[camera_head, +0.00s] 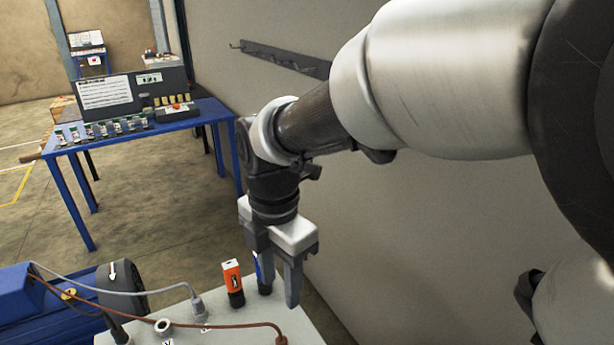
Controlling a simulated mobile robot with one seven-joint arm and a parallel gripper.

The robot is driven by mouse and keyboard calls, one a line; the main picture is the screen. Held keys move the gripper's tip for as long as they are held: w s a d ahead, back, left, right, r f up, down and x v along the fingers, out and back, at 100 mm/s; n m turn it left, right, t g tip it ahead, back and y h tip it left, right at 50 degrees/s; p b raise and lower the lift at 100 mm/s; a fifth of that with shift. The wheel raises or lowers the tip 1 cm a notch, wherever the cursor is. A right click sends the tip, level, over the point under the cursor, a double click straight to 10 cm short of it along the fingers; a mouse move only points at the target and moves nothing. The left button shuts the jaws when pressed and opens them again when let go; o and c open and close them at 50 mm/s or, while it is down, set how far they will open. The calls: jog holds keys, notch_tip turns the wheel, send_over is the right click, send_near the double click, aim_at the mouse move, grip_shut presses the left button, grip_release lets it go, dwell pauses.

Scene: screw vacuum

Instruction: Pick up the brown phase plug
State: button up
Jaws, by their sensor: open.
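A brown cable (225,324) runs across the pale box top and bends down at its right end. A brown plug end (282,340) shows there, cut off by the bottom picture edge; I take it as the brown phase plug. My gripper (279,294) points down above and behind it, near the right side of the box, with its fingers apart. No plug shows held between them. A blue piece with a black end (265,288) is partly hidden by a finger; I cannot tell whether they touch.
The pale box top (235,328) also carries an upright orange and black piece (232,280), a grey plug (198,307) and an open round socket (163,326). A blue motor (35,305) is at left. A wall stands close on the right. A blue table (185,117) stands behind.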

jog(key=b, duration=0.1)
send_near(281, 340)
jog(key=f, duration=0.5)
jog(key=shift+w+d, duration=0.25)
jog(key=shift+w, duration=0.1)
jog(key=shift+s+a+f, duration=0.15)
jog(key=shift+f, duration=1.25)
jog(key=shift+s+a+f, duration=0.1)
jog(key=shift+s+f, duration=0.05)
jog(key=shift+f, duration=1.2)
jog(key=shift+c, duration=0.3)
grip_shut()
